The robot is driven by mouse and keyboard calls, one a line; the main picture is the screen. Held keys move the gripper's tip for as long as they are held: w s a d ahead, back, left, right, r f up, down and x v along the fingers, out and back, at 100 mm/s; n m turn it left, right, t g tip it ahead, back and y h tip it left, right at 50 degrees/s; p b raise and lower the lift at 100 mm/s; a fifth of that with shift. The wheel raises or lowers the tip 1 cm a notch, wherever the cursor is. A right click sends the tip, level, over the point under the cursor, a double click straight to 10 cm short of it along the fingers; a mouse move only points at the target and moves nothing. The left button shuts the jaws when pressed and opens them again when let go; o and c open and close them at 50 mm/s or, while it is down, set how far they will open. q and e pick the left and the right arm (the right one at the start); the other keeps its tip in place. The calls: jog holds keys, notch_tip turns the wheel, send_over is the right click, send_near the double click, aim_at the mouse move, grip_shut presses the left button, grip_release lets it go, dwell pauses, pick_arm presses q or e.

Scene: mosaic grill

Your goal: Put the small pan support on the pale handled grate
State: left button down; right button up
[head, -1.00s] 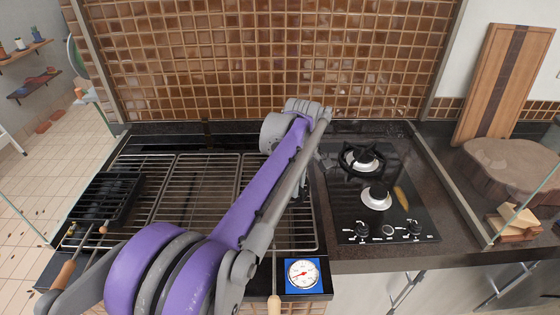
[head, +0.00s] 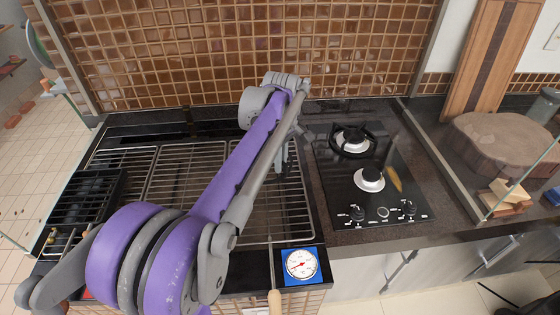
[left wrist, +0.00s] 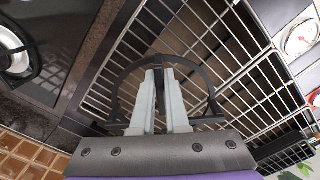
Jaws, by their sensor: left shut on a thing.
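My left gripper (head: 283,162) is above the right-hand part of the metal grates in the head view, partly hidden by my own arm. In the left wrist view its two pale fingers (left wrist: 162,76) are close together on the small pan support (left wrist: 119,84), a thin black curved frame. The support is over the grate bars; the gap beneath it is hard to judge. The pale handled grate (head: 270,232) has silver bars and a wooden handle at the front; my arm covers part of it. My right gripper is not in view.
The black hob (head: 345,195) stands to the right, with a bare front burner (head: 369,180) and a black support on the back burner (head: 352,140). A round gauge (head: 301,264) is at the front edge. A dark basket grate (head: 88,195) is at the left.

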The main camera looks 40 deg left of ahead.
pick_arm(q)
jog(key=shift+f+b, duration=1.85)
jog(key=shift+f, duration=2.05)
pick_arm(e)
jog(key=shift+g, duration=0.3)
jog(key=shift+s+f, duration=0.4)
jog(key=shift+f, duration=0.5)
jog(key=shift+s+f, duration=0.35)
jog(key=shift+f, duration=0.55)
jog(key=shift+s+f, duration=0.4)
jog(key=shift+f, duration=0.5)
pick_arm(q)
jog(key=c, duration=0.8)
grip_release()
jog(key=shift+c, duration=0.2)
jog(key=shift+r, duration=0.1)
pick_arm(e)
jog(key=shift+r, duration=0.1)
pick_arm(q)
jog(key=shift+r+p, duration=2.25)
jog(key=shift+r, duration=2.2)
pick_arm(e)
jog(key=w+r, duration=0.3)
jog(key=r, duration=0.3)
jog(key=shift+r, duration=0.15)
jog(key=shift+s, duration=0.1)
